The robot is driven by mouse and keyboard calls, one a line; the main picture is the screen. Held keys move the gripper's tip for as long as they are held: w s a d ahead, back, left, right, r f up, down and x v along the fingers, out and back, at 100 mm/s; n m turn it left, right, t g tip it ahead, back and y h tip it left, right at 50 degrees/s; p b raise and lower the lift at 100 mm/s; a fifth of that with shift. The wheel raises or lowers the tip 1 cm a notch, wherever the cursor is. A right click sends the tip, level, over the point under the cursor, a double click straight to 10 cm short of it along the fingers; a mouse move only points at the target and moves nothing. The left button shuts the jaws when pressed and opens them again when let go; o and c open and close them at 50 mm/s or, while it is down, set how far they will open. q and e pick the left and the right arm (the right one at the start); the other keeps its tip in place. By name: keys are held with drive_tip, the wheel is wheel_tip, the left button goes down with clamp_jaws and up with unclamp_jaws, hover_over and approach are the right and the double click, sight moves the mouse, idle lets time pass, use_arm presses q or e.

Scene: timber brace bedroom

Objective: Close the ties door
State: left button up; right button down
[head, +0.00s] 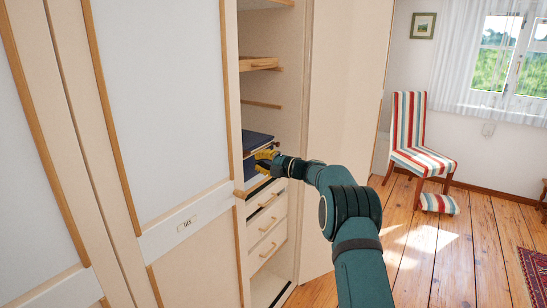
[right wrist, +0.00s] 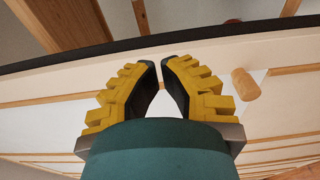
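The cream panelled door with a small label (head: 187,224) fills the left of the head view; the lettering is small but seems to read "ties". Its wooden-trimmed right edge borders an open wardrobe bay, so the bay's inside shows. My right gripper (head: 265,160), yellow-fingered, is at the bay's opening, just right of that edge, in front of dark folded cloth (head: 257,140). In the right wrist view its fingertips (right wrist: 159,62) nearly meet, with nothing seen between them. I cannot tell whether it touches the door. My left gripper is not in view.
The bay holds shelves and pale drawers (head: 266,222) with wooden handles. A tall cream panel (head: 342,110) stands at its right. A wooden peg (right wrist: 245,84) is near the fingers. A striped chair (head: 422,140) stands by the window. The plank floor (head: 440,260) is largely clear.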

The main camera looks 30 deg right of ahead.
drive_tip(key=shift+w+d+p, duration=0.15)
drive_tip(key=shift+d+p, duration=0.05)
drive_tip(key=shift+d, duration=1.1)
drive_tip(key=shift+w+d+p, duration=0.15)
drive_tip(key=shift+d+p, duration=0.05)
drive_tip(key=shift+d, duration=1.05)
